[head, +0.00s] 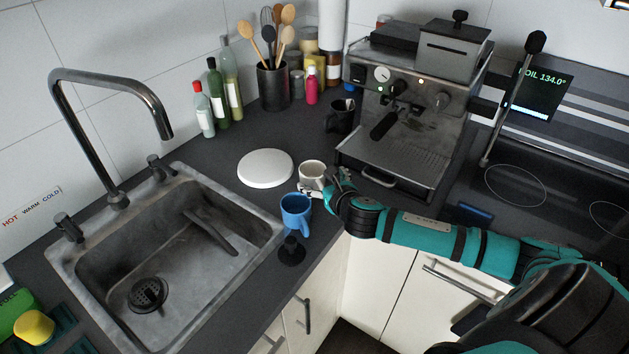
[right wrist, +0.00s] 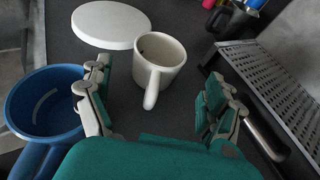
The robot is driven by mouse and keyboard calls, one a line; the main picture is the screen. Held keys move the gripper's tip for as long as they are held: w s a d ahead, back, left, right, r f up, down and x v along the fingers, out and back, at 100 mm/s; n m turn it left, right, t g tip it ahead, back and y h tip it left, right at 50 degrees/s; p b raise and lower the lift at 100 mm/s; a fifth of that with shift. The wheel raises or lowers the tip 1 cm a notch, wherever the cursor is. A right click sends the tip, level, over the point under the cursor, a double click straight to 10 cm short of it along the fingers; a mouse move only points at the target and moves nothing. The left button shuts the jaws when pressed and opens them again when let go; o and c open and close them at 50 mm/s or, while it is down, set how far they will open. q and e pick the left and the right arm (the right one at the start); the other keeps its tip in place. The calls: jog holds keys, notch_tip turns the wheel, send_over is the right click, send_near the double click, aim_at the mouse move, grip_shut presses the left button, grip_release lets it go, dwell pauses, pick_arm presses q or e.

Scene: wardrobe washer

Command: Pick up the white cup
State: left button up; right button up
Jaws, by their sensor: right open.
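The white cup (head: 312,175) stands upright on the dark counter, between the blue cup and the coffee machine. In the right wrist view the white cup (right wrist: 158,60) sits ahead of my right gripper (right wrist: 158,105), between the lines of its two fingers, with its handle turned toward the palm. My right gripper (head: 328,192) is open and empty; its fingers are apart and I see no contact with the cup. In the head view the gripper partly covers the cup's right side. My left gripper is not in view.
A blue cup (head: 295,213) stands close to the left finger, also in the right wrist view (right wrist: 48,105). A white round plate (head: 265,168) lies behind. The coffee machine (head: 415,110) stands right; the sink (head: 170,255) lies left. A black stopper-like object (head: 291,251) is near the counter's front edge.

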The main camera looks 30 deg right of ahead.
aim_at(318, 177)
jog(key=p+x, duration=0.1)
jog(key=x, duration=0.4)
jog(key=shift+a+r, duration=0.1)
jog(key=shift+a, duration=0.05)
